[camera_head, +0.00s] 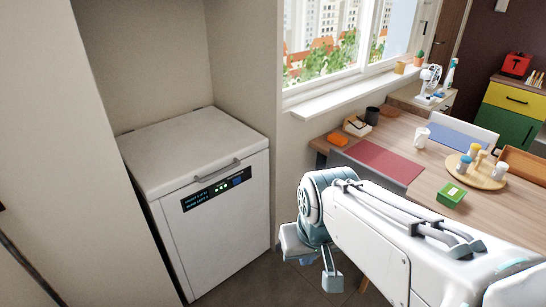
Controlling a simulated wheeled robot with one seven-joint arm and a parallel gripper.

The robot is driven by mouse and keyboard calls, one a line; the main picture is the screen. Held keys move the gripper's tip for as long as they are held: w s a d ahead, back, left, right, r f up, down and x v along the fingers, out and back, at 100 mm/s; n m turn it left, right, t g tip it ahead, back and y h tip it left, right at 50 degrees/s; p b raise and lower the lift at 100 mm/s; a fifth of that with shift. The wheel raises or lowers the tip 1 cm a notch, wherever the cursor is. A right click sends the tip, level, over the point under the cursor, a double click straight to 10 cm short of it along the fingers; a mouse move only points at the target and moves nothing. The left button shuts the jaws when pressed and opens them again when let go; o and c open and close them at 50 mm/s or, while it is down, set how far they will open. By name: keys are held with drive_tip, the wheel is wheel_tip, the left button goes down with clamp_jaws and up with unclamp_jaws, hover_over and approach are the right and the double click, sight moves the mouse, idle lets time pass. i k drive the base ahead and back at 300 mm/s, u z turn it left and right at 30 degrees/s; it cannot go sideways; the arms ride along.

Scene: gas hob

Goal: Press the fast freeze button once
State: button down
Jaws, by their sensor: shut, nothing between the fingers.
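A white chest freezer (226,236) stands in the alcove at the left with its lid (180,142) closed. A dark control panel (214,190) runs across the upper front, below the lid handle (217,170). It has blue text at its left, small green lights in the middle and a blue patch (239,181) at its right. The labels are too small to read, so I cannot tell which part is the fast freeze button. My gripper (318,268) is right of the freezer, apart from the panel, and shut and empty. Part of it is hidden by my arm.
A wooden table (451,181) at the right holds a red mat (377,159), a green box (451,194) and a round tray (479,179) with bottles. A wall edge borders the freezer's left side. Open floor lies before the freezer's right front.

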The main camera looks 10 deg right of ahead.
sight(237, 180)
drive_tip(key=z, duration=0.35)
drive_tip(key=i, duration=1)
drive_tip(key=u, duration=0.15)
